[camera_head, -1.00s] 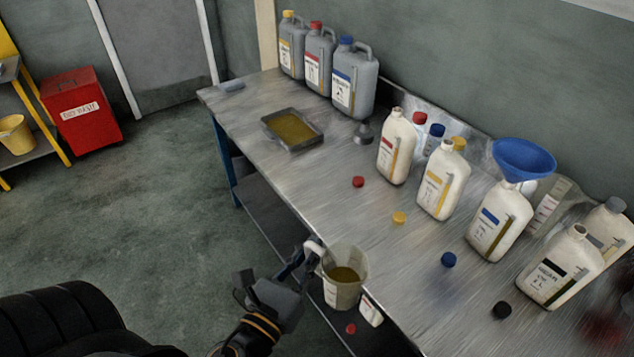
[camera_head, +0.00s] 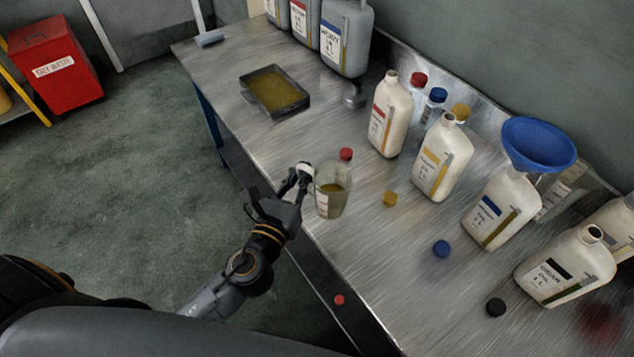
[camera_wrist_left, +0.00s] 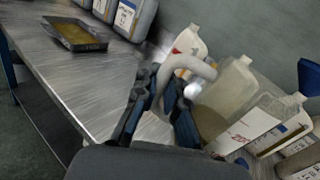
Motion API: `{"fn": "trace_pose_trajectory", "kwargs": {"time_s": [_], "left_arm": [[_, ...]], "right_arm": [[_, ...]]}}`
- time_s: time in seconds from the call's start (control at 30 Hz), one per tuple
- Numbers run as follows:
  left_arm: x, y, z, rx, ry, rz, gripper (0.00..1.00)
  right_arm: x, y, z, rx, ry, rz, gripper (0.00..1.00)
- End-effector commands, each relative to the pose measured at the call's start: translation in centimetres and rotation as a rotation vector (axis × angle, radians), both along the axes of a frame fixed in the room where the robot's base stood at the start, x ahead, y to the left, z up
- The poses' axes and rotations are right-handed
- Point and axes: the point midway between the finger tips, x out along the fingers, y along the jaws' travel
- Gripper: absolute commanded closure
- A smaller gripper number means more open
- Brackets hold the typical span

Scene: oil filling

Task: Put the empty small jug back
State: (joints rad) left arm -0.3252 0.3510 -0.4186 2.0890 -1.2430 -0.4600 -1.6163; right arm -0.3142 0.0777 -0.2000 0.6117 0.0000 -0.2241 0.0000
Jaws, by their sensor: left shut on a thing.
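The small jug (camera_head: 331,196) is translucent, with a white handle and brownish liquid or tint in its lower part. It is upright near the table's front edge; I cannot tell whether it touches the table. My left gripper (camera_head: 299,178) is shut on its handle from the left. In the left wrist view the white handle (camera_wrist_left: 182,66) passes between the fingers (camera_wrist_left: 158,100), and the jug's body (camera_wrist_left: 225,100) is to the right. My right gripper is not in view.
The metal table (camera_head: 330,270) holds a tray of oil (camera_head: 275,90), white bottles (camera_head: 440,160), a blue funnel (camera_head: 538,146) in a bottle, and loose caps, with a red cap (camera_head: 346,154) close behind the jug. Large grey canisters (camera_head: 345,35) stand at the back.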

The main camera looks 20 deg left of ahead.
Motion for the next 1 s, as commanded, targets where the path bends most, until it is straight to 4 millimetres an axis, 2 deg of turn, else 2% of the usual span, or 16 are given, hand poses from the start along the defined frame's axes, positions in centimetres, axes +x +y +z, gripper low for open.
{"fn": "trace_pose_trajectory", "kwargs": {"time_s": [0.07,0.17,0.43,0.5,0.7,0.87,1.0], "left_arm": [[1.1,0.4,-0.4,0.004,-0.002,0.001,1.00],[2.9,1.2,-1.3,0.005,-0.001,0.002,1.00],[8.7,4.0,-4.2,0.002,-0.002,0.004,1.00],[9.6,4.4,-6.3,0.002,0.000,0.003,1.00],[11.6,5.3,-8.7,0.000,0.000,0.001,1.00],[12.2,5.6,-9.3,0.000,-0.001,0.001,1.00],[12.8,5.8,-11.5,0.001,0.002,0.001,1.00]], "right_arm": [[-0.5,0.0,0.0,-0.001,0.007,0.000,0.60],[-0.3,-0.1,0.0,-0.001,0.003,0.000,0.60],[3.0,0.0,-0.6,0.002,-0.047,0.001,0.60],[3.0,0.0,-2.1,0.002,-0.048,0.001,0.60],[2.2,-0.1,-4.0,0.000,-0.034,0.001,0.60],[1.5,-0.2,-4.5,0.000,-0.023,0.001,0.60],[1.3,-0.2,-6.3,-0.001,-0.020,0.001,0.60]]}}
